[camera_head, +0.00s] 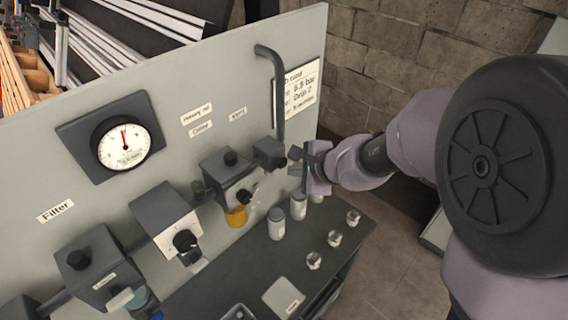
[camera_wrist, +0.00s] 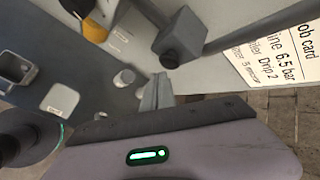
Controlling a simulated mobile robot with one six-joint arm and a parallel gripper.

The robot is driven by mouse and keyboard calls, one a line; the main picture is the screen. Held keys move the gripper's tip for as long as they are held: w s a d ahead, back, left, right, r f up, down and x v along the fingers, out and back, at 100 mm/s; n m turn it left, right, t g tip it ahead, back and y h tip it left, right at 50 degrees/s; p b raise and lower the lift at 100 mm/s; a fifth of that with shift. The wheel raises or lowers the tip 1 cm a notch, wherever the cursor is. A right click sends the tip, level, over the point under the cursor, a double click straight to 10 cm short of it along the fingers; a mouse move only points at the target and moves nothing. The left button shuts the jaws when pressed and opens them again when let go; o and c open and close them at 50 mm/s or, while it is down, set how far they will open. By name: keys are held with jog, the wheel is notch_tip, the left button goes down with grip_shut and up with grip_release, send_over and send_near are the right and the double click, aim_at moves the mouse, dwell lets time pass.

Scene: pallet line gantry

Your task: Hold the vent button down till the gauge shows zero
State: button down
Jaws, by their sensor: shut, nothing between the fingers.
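The gauge (camera_head: 124,147) is a white round dial on the grey panel at left; its red needle points nearly straight up, away from the ends of the scale. A small label (camera_head: 238,114) seems to read "VENT". Below it a dark block (camera_head: 270,152) sits at the foot of a bent pipe; it also shows in the wrist view (camera_wrist: 182,36). A dark round part (camera_wrist: 171,60) on this block may be the vent button, but I cannot be sure. My gripper (camera_head: 295,153) is shut and empty, just right of the block; its fingertips (camera_wrist: 157,78) appear apart from it.
A filter unit (camera_head: 88,262), a regulator (camera_head: 168,222) and a lubricator with an amber bowl (camera_head: 236,216) line the panel at left. A dark shelf (camera_head: 240,262) below holds several small cups and canisters. A job card (camera_head: 301,88) hangs behind the pipe.

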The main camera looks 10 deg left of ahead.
jog(key=shift+w+a, duration=0.2)
jog(key=shift+a, duration=0.05)
jog(key=shift+w+a, duration=0.35)
jog(key=shift+a, duration=0.1)
dwell(2.3)
jog(key=shift+d, duration=0.15)
dwell(2.3)
jog(key=shift+s+d+b, duration=0.4)
jog(key=shift+s+d, duration=0.2)
jog(key=shift+d, duration=0.05)
jog(key=s+d, duration=0.1)
jog(key=d, duration=0.1)
jog(key=s+d+b, duration=0.1)
jog(key=s+d, duration=0.1)
dwell(0.5)
